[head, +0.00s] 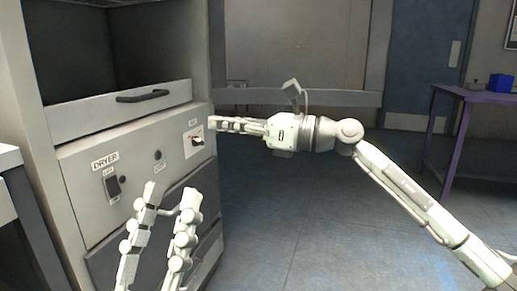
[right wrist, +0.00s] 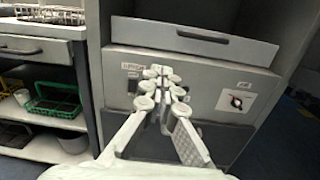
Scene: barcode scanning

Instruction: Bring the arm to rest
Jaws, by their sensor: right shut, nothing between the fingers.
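My right gripper (head: 214,123) reaches in from the right in the head view. Its fingers are shut with nothing between them. Its tips show close to the right edge of the dryer cabinet (head: 80,170), by the rotary knob (head: 197,141); I cannot tell whether they touch. In the right wrist view the shut fingertips (right wrist: 160,71) appear in front of the panel, left of the knob (right wrist: 236,101). My left gripper (head: 172,191) is low in the head view, in front of the cabinet, with its fingers apart and nothing seen between them.
The dryer has a drawer front with a dark handle (head: 142,96) and a switch (head: 112,187). A purple table (head: 470,95) with a blue box (head: 501,83) stands far right. The floor (head: 310,210) is clear. A shelf with a green crate (right wrist: 54,101) stands left in the right wrist view.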

